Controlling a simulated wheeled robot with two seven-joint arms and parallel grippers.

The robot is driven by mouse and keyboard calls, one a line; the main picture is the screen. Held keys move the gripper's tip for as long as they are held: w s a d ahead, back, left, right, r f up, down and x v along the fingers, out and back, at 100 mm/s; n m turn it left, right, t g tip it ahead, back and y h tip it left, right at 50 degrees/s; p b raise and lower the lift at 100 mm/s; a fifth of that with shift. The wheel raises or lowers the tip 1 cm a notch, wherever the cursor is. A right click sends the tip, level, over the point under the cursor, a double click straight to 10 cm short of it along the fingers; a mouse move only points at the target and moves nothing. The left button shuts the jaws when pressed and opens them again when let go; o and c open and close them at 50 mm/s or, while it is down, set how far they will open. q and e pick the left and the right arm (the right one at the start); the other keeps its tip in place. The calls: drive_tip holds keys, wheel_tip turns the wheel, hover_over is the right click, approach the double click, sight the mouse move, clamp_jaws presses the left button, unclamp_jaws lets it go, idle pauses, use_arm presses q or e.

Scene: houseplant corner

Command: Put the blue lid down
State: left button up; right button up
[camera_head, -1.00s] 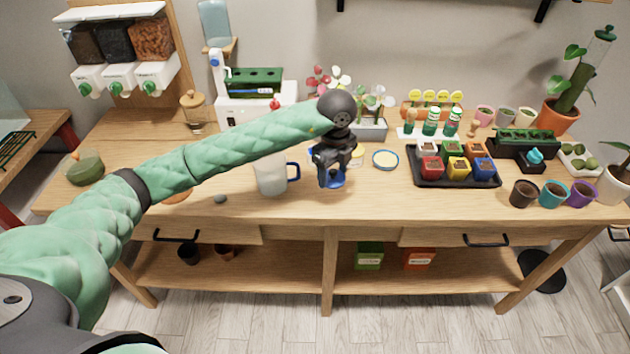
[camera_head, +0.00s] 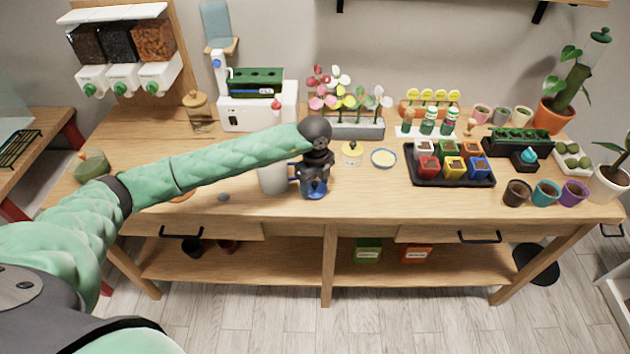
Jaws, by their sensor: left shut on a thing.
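The blue lid (camera_head: 316,191) is held low at the tips of my left gripper (camera_head: 316,183), near the front middle of the table. The dark gripper points down and is shut on the lid, covering part of it. I cannot tell whether the lid touches the tabletop. A pale jug (camera_head: 272,178) with a blue handle stands just left of the gripper, partly behind my arm. My right gripper is not in view.
A small yellow-and-white pot (camera_head: 352,153) and a shallow blue-rimmed dish (camera_head: 384,158) stand right of my gripper. A black tray (camera_head: 450,180) with coloured pots is farther right. The wooden tabletop (camera_head: 370,198) is bare between gripper and tray.

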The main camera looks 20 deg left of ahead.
sight(315, 183)
use_arm(q)
drive_tip(key=shift+f, duration=0.15)
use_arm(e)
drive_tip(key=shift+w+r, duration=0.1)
use_arm(q)
drive_tip(key=o, duration=0.9)
drive_tip(key=shift+o, duration=0.2)
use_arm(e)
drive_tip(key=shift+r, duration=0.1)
use_arm(q)
drive_tip(key=shift+r, duration=0.4)
drive_tip(key=shift+r+b, duration=0.6)
drive_tip(key=shift+r, duration=0.05)
wheel_tip(315, 183, up, 10)
drive_tip(key=b, duration=0.4)
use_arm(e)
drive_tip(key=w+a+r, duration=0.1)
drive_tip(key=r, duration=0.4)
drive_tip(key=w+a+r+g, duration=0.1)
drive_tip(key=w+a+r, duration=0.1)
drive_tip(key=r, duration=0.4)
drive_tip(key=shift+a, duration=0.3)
